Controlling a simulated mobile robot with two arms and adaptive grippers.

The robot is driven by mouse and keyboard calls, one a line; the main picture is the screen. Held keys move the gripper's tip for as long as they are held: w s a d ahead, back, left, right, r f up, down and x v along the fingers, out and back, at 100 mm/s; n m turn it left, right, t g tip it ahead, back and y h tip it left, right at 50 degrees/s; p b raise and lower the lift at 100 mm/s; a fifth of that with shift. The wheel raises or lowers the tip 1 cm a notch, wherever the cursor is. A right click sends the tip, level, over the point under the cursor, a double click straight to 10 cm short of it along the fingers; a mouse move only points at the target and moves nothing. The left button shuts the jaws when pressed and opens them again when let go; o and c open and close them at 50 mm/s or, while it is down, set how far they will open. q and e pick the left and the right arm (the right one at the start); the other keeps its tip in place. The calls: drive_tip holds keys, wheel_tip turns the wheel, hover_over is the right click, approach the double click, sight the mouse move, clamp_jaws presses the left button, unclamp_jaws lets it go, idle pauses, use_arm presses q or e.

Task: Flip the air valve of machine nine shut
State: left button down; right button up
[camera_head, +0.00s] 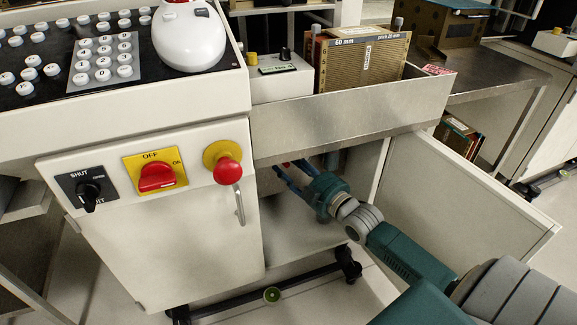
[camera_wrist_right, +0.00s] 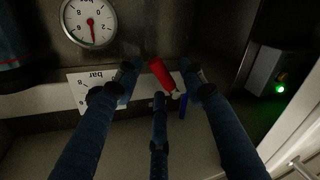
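A red valve lever (camera_wrist_right: 161,74) with a pale fitting and a blue piece (camera_wrist_right: 183,106) below it shows inside the cabinet, in the right wrist view. My right gripper (camera_wrist_right: 160,82) has its dark blue fingers spread, with the lever between and just beyond the tips; I cannot tell whether any finger touches it. In the head view my right gripper (camera_head: 296,177) reaches into the open cabinet under the bench, and its fingertips are partly in shadow. No machine number is legible. My left gripper is not in view.
A round pressure gauge (camera_wrist_right: 89,22) is near the lever, and a box with a green light (camera_wrist_right: 279,88) is on the right. The open cabinet door (camera_head: 460,200) stands right of my arm. The front panel has a black switch (camera_head: 88,190), red knob (camera_head: 157,177) and red button (camera_head: 227,171).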

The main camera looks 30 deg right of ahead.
drive_tip(key=shift+c, duration=0.5)
clamp_jaws()
drive_tip(key=shift+f+m+p, duration=0.1)
drive_tip(key=shift+m+p, duration=0.2)
drive_tip(key=m, duration=0.1)
drive_tip(key=p, duration=0.1)
drive_tip(key=m+t, duration=0.1)
drive_tip(key=shift+w+a+f+m, duration=0.15)
drive_tip(key=shift+a+f+m, duration=0.15)
drive_tip(key=shift+a, duration=0.1)
drive_tip(key=shift+w+a+f+m+t+h+p, duration=0.1)
drive_tip(key=shift+a+m+t+h+p, duration=0.15)
drive_tip(key=shift+m, duration=0.65)
drive_tip(key=shift+a+f+m+t+h+p, duration=0.15)
drive_tip(key=shift+a+m+p, duration=0.15)
drive_tip(key=shift+m, duration=0.6)
drive_tip(key=shift+o, duration=0.5)
unclamp_jaws()
